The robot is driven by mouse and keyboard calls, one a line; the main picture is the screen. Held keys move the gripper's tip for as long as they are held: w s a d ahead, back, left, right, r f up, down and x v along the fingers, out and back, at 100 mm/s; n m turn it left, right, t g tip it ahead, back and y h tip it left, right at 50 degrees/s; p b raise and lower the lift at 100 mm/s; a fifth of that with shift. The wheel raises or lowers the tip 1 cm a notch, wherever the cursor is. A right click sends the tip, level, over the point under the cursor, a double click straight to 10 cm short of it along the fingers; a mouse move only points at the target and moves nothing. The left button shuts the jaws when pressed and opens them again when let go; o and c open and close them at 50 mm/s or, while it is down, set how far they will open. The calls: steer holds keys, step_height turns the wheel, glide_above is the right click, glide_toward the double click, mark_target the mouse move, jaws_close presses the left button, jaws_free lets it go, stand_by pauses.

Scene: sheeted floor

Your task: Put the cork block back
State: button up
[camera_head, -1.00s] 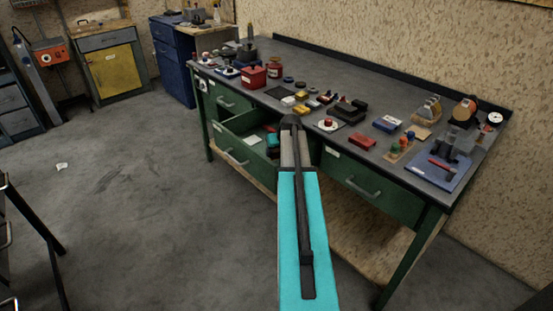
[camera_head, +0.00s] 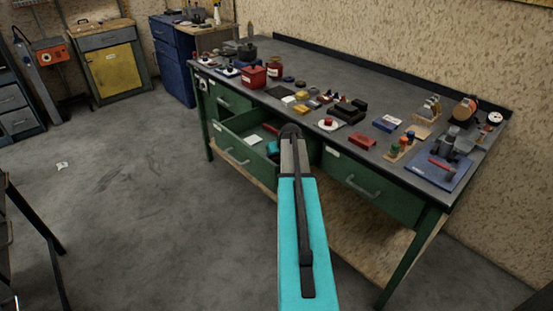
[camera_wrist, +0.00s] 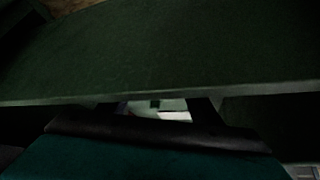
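I cannot pick out the cork block for certain in either view. The green workbench (camera_head: 375,95) has an open drawer (camera_head: 232,150) at its left. The drawer holds a red item (camera_head: 270,129), a pale flat piece (camera_head: 253,140) and a teal item (camera_head: 272,147). My arm reaches over the drawer, and its end hides part of the inside. My gripper (camera_wrist: 158,109) shows low in the wrist view, with its dark fingers apart. A pale shape (camera_wrist: 174,115) shows beyond the gap, and I see nothing held. A dark green panel edge fills much of this view.
The benchtop is crowded: red tins (camera_head: 254,76), a black tray (camera_head: 345,113), a wooden rack (camera_head: 427,125) and a blue mat (camera_head: 441,174) with tools. A closed drawer (camera_head: 370,187) is at the right. The floor at left (camera_head: 130,190) is mostly clear.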

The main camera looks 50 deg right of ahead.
steer(key=shift+o, duration=1.2)
steer(key=shift+r, duration=0.1)
steer(key=shift+r, duration=0.1)
steer(key=v, duration=1.2)
steer(key=shift+b, duration=0.4)
